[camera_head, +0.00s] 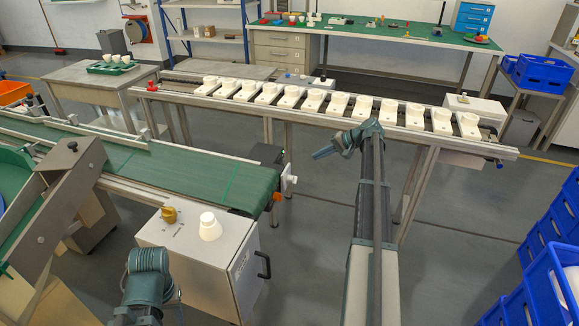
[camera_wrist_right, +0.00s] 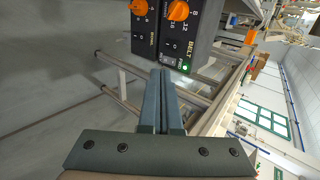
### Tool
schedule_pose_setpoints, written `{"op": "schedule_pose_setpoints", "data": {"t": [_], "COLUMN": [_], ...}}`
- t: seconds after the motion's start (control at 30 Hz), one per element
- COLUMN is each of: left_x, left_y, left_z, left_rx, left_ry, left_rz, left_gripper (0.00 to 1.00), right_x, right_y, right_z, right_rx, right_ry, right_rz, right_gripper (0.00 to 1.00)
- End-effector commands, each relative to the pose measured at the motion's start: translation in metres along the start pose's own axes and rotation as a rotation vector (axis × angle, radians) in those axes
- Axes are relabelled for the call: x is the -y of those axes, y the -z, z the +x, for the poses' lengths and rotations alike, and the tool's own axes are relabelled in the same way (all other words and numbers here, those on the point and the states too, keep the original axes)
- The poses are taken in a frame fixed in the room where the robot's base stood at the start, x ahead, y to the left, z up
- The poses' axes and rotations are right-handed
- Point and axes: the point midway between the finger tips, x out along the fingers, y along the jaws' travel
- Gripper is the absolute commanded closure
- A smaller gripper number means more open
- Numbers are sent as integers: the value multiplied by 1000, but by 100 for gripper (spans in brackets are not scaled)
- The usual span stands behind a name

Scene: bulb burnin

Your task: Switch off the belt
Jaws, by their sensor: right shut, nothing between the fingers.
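In the right wrist view a black control box labelled BELT (camera_wrist_right: 186,50) carries an orange knob (camera_wrist_right: 179,10) and a lit green lamp (camera_wrist_right: 184,67). The knob is cut by the top edge, and its setting is hard to read. In the head view the green conveyor belt (camera_head: 170,172) ends near a dark box (camera_head: 268,153). My right gripper (camera_head: 322,153) is shut and empty, pointing left to the right of that box. Its fingers (camera_wrist_right: 163,98) point toward the panel and look apart from it. My left arm (camera_head: 148,270) shows at the bottom; its fingers cannot be made out.
A second black box with an orange knob (camera_wrist_right: 138,7) sits beside the BELT box. A grey cabinet (camera_head: 190,250) with a yellow knob and white bulb stands below the belt. A rack of white holders (camera_head: 480,143) lies behind my right gripper. Blue crates (camera_head: 560,235) are at right.

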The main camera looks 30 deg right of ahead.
Motion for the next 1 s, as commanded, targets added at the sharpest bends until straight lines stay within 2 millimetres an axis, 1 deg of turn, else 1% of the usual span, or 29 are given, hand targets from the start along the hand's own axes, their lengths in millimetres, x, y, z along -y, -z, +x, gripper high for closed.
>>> {"op": "schedule_pose_setpoints", "data": {"t": [0.23, 0.37, 0.47, 0.7, 0.87, 0.93, 1.0], "left_x": [0, -1, -2, -4, -5, -4, -4], "left_y": [0, 0, 1, 3, 4, 4, 4], "left_z": [0, 7, 18, 51, 69, 60, 58], "left_rx": [0, 0, 0, 0, 0, 0, 0], "left_ry": [0, 0, 0, 5, 8, 8, 8], "left_rz": [0, 0, 0, 1, 2, 2, 2], "left_gripper": [50, 50, 50, 50, 50, 50, 50], "right_x": [1, -1, -3, -5, -4, 10, 17], "right_y": [0, 0, 0, 0, 0, 0, 0], "right_z": [0, 9, 26, 76, 105, 108, 114], "right_rx": [0, 1, 2, 2, 2, 1, 1], "right_ry": [0, 0, 0, 0, 0, 0, 0], "right_rz": [0, -1, -2, -2, -1, -2, -2], "right_gripper": [100, 100, 100, 100, 100, 100, 100]}}
